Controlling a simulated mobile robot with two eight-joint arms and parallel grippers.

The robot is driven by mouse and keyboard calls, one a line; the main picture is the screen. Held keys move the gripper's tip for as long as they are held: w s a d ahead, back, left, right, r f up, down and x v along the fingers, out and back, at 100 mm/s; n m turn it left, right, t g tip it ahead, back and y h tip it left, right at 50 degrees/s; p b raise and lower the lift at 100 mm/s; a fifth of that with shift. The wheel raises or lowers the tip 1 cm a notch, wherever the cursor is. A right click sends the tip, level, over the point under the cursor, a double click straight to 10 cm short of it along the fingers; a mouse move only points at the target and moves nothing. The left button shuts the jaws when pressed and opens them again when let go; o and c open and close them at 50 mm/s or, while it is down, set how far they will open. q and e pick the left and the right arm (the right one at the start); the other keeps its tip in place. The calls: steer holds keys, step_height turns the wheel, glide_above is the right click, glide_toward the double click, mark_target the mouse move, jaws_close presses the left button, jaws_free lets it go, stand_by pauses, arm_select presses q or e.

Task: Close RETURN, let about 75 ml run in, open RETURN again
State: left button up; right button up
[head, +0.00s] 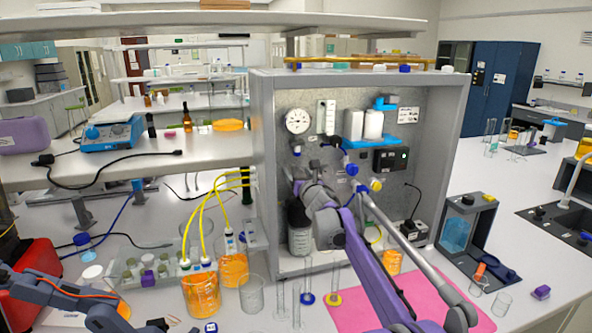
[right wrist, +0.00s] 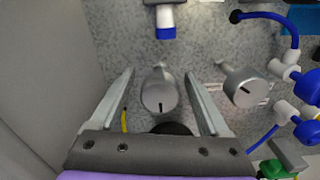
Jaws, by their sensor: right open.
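In the right wrist view, a round grey knob (right wrist: 158,92) sits on the speckled panel, its dark mark toward the bottom of the picture. My right gripper (right wrist: 158,74) is open, with one finger on each side of this knob; contact is not visible. A second grey knob (right wrist: 243,86) is to the right, its mark slanted. I cannot read which one is RETURN. In the head view my right gripper (head: 300,176) is at the panel, partly hidden by its wrist. Yellow tubes run to beakers of orange liquid (head: 201,294) (head: 232,268). My left gripper is too unclear at the bottom left.
The grey cabinet (head: 260,150) encloses the panel, with a round gauge (head: 298,121) and white cartridges (head: 373,124). An empty beaker (head: 251,294) and slim cylinders stand in front. A pink mat (head: 455,300) lies under my right arm. Blue fittings (right wrist: 305,82) crowd the right.

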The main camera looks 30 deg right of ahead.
steer(key=shift+x, duration=0.8)
steer(key=shift+s, duration=0.1)
steer(key=shift+c, duration=0.2)
jaws_close()
